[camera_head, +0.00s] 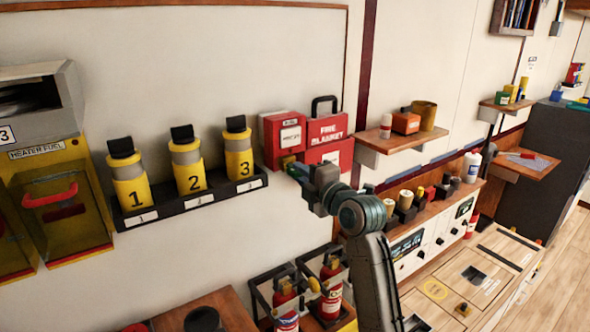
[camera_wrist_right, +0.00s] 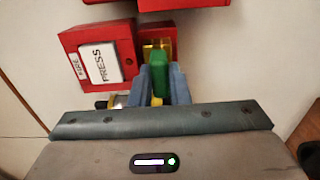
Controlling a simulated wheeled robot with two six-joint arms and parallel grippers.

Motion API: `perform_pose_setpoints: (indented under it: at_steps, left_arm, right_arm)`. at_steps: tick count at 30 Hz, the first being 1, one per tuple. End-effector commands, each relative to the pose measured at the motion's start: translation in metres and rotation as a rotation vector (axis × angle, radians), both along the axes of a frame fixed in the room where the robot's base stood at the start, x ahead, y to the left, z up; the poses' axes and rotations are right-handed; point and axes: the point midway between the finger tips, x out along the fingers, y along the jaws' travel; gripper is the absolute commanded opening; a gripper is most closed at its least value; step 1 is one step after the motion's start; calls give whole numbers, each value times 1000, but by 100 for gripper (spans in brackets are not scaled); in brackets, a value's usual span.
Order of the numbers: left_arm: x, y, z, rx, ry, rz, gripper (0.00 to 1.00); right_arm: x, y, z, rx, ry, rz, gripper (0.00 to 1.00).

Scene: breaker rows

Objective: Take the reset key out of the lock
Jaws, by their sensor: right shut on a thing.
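The reset key shows a green grip (camera_wrist_right: 157,80) in the right wrist view. It stands in front of a yellow brass-coloured lock (camera_wrist_right: 171,42) beside a red box with a white PRESS label (camera_wrist_right: 98,62). My right gripper (camera_wrist_right: 161,85) is shut on the green grip, one finger on each side. The fingers hide the key's lower part, and I cannot tell how deep its shaft sits in the lock. In the head view my right gripper (camera_head: 294,167) is at the wall just below the red box (camera_head: 284,134). My left gripper is not in view.
A red fire blanket case (camera_head: 328,133) hangs right of the lock. A rack (camera_head: 195,205) with three numbered yellow canisters is to the left. Fire extinguishers (camera_head: 330,287) stand below. A shelf (camera_head: 400,140) and a counter (camera_head: 440,205) with small items are to the right.

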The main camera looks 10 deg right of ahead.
Motion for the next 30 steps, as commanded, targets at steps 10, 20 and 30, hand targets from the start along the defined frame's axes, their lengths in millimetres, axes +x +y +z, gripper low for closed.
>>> perform_pose_setpoints:
  at_steps: [10,20,30]
  left_arm:
    - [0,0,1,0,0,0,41]
    - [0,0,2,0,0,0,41]
    - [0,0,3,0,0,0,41]
  right_arm:
    - [-10,-4,-4,-3,8,0,0]
    - [-19,-7,-3,-4,8,0,0]
    - [-29,-11,-2,0,4,0,0]
